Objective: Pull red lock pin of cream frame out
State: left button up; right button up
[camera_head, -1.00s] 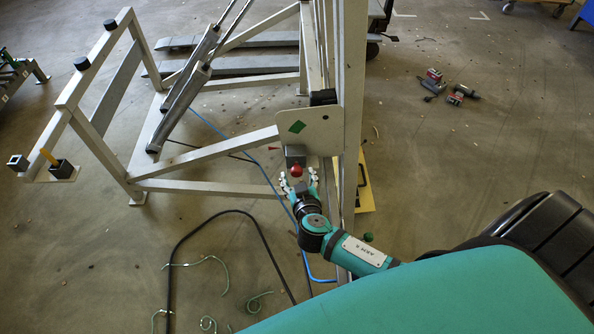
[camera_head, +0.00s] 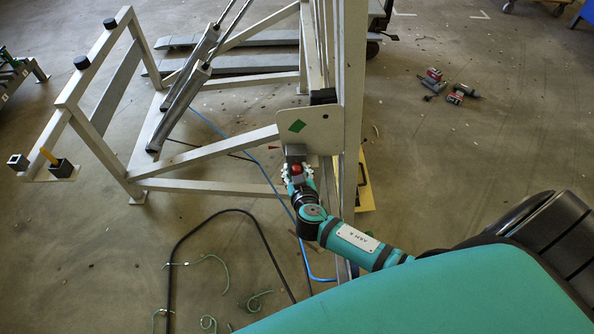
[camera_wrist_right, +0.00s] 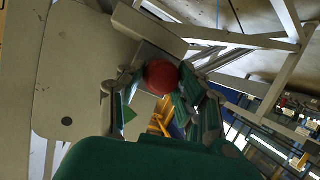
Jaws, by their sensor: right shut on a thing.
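The cream frame (camera_head: 350,95) stands upright in the middle of the head view, with a cream plate bearing a green diamond. The red lock pin (camera_head: 297,169) shows as a round red knob at a grey block (camera_head: 296,152) below that plate. My right gripper (camera_head: 297,172) is shut on the red knob, its fingers on either side. In the right wrist view the red knob (camera_wrist_right: 161,77) sits between the fingers, against the grey block. The pin's shaft is hidden. My left gripper is not in view.
A yellow item (camera_head: 364,185) lies on the floor behind the frame post. Blue and black hoses (camera_head: 170,270) and green cord scraps (camera_head: 215,262) lie on the floor. Power tools (camera_head: 455,92) lie at the right. Sloping cream beams (camera_head: 210,152) stand left of the gripper.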

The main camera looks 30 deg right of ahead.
grip_shut()
jog(key=shift+s+a+f, duration=0.15)
jog(key=shift+s, duration=0.05)
jog(key=shift+s+a+b, duration=0.25)
jog(key=shift+s, duration=0.3)
jog(key=shift+s+a+b, duration=0.2)
jog(key=shift+s+a, duration=0.05)
jog(key=shift+s, duration=0.3)
jog(key=o, duration=0.8)
grip_release()
jog(key=o, duration=0.3)
jog(key=shift+o, duration=0.2)
jog(key=v, duration=1.2)
jog(key=shift+s, duration=0.1)
